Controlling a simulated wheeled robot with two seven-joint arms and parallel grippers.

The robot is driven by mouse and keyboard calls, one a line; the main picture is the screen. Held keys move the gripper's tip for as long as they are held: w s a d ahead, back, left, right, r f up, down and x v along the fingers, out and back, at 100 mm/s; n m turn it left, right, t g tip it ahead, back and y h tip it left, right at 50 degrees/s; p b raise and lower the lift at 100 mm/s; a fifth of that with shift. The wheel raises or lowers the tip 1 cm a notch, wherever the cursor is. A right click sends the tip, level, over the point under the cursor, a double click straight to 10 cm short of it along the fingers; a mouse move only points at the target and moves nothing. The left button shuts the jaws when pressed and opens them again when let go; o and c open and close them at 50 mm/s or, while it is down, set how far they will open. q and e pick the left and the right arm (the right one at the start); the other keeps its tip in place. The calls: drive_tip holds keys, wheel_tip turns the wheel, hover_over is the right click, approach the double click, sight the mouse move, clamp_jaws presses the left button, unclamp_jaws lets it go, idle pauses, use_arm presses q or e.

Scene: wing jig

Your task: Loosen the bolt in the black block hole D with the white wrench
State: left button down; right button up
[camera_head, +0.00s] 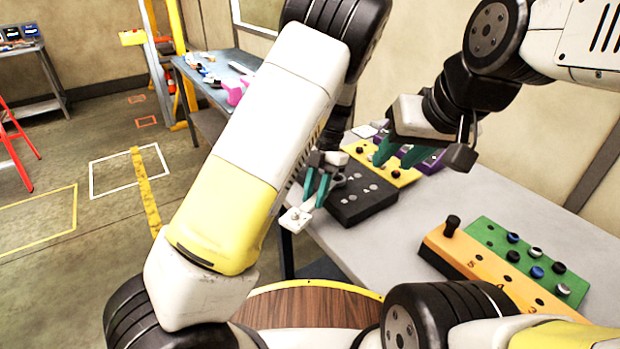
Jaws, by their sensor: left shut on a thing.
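The black block (372,208) lies on the grey table, with several small round and grey spots on top. I cannot read its hole letters or pick out the bolt in hole D. My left gripper (316,200), with green fingers, is shut on a white piece (296,219), apparently the white wrench, at the block's left side near the table edge. Most of the wrench's length is not clear. My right gripper (392,162) has its green fingers apart and hangs over the yellow block, behind the black block; nothing shows between them.
A yellow block (408,178) and purple blocks (432,163) stand behind the black block. An orange block (470,257) with a tall black knob and a green block (485,231) with several bolts lie at right. The grey table (420,215) is clear between.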

use_arm(q)
drive_tip(key=shift+s+d, duration=0.15)
drive_tip(key=shift+d, duration=0.05)
drive_tip(key=shift+r, duration=0.15)
